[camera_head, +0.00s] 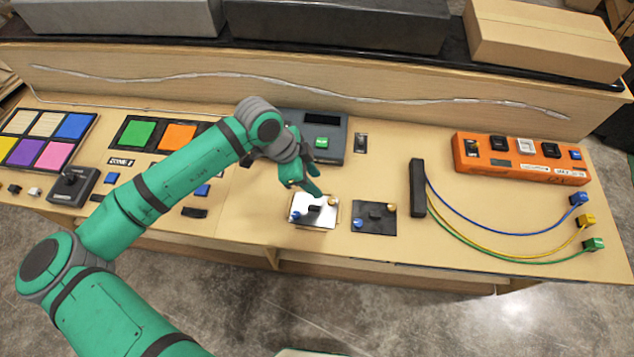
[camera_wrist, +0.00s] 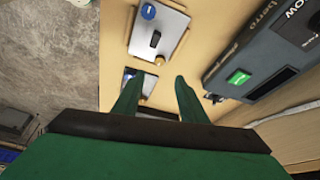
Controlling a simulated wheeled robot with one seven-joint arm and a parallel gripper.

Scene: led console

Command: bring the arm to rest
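My green arm reaches from the lower left over the console (camera_head: 375,265). My gripper (camera_head: 314,189) points down just above or behind the silver switch plate (camera_head: 326,222), which has a black switch, a blue knob and a brass knob. In the wrist view, my gripper's two green fingers (camera_wrist: 157,90) stand apart with nothing held between them. The silver plate (camera_wrist: 172,42) lies beyond the fingertips there. A dark plate is partly hidden behind the fingers. Whether a fingertip touches anything I cannot tell.
A grey box with a green button (camera_head: 321,143) stands behind my gripper. A dark plate (camera_head: 374,229) lies to its right, then a black block (camera_head: 417,188) with coloured cables and an orange switch box (camera_head: 486,158). Coloured pads and a joystick (camera_head: 72,182) lie left.

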